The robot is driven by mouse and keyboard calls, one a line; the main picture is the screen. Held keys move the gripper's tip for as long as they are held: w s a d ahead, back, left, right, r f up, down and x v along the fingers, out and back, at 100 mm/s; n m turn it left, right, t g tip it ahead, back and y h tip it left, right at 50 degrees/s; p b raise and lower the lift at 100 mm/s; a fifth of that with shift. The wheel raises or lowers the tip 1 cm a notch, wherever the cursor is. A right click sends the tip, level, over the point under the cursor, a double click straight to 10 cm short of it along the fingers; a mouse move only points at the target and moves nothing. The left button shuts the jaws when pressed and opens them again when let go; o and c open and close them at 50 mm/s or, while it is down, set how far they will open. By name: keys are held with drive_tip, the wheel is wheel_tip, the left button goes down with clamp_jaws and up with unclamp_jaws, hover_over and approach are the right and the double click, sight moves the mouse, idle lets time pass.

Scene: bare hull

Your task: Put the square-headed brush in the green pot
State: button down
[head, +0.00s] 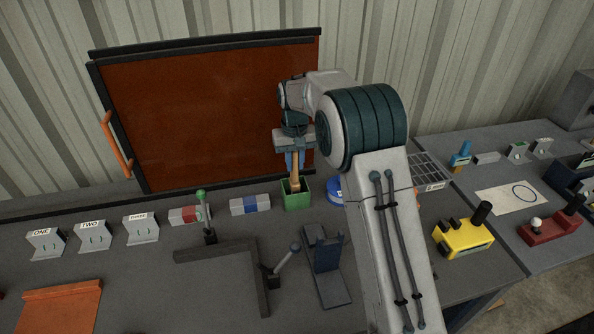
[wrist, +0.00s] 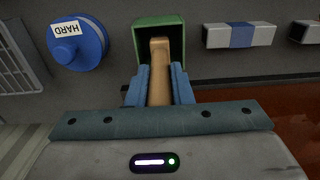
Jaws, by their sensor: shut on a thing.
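The green pot (head: 297,201) is a square, open-topped box on the bench, below my gripper. My gripper (head: 293,164) points down over it, with its blue fingers shut on the wooden handle of a brush (head: 295,183). The handle's lower end reaches down to the pot's opening. In the wrist view the brush (wrist: 159,75) lies between my fingers (wrist: 158,88), and its far end shows against the inside of the green pot (wrist: 142,24). The brush's head cannot be made out, so its shape is not clear.
A blue round container (wrist: 92,46) labelled HARD stands close beside the pot. A grey block with a blue band (head: 250,205) lies on its other side. A lever with a green knob (head: 204,215) stands farther left. An orange-brown panel (head: 205,110) rises behind.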

sight(295, 183)
drive_tip(key=shift+f, duration=1.6)
drive_tip(key=shift+f, duration=0.15)
drive_tip(key=c, duration=1.3)
unclamp_jaws()
